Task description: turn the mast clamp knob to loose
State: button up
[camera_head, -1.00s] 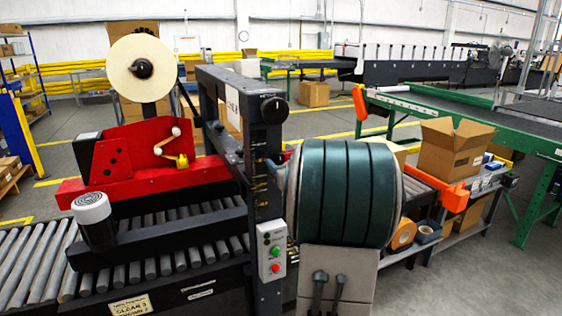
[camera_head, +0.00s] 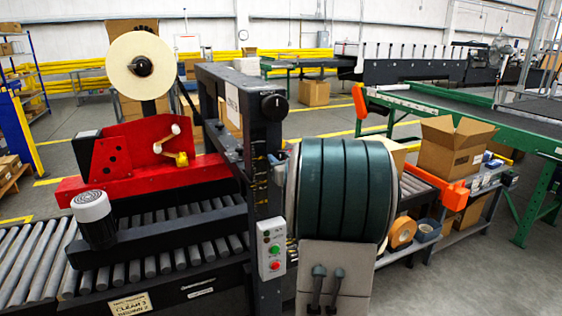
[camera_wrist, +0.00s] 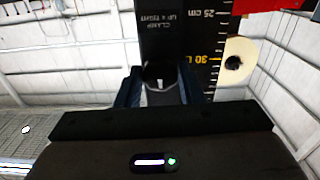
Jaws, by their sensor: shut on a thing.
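The mast clamp knob (camera_wrist: 160,74) is dark and round, with a pale mark pointing toward the bottom of the wrist picture. It sits between the two fingers of my gripper (camera_wrist: 159,88), which is shut on it. A clamp label (camera_wrist: 147,18) in pale letters is on the dark mast above the knob in that picture. A yellow-marked scale (camera_wrist: 213,58) runs beside it, with 25 cm and 30 legible. In the head view the mast (camera_head: 262,205) stands upright in the middle. The clamp knob cannot be made out there.
Another black knob (camera_head: 274,104) is at the mast's top. A red taping head (camera_head: 135,150) with a tape roll (camera_head: 140,66) and a roller bed (camera_head: 35,262) lie left. A button box (camera_head: 271,250) is low on the mast. An open carton (camera_head: 452,147) stands right.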

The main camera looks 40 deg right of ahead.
jog(key=n+b, duration=0.4)
jog(key=shift+f+n+b, duration=0.25)
jog(key=shift+n+b, duration=0.1)
jog(key=shift+n, duration=0.05)
jog(key=n+b, duration=0.3)
jog(key=n, duration=0.1)
jog(key=shift+b, duration=0.35)
jog(key=n+b, duration=0.3)
jog(key=n, duration=0.1)
jog(key=shift+n, duration=0.4)
jog(key=shift+r+n+b, duration=0.15)
jog(key=shift+n+b, duration=1.1)
jog(key=shift+n, duration=0.65)
jog(key=o, duration=0.9)
jog(key=shift+o, duration=0.2)
jog(key=shift+s+r, duration=0.1)
jog(key=shift+s, duration=0.05)
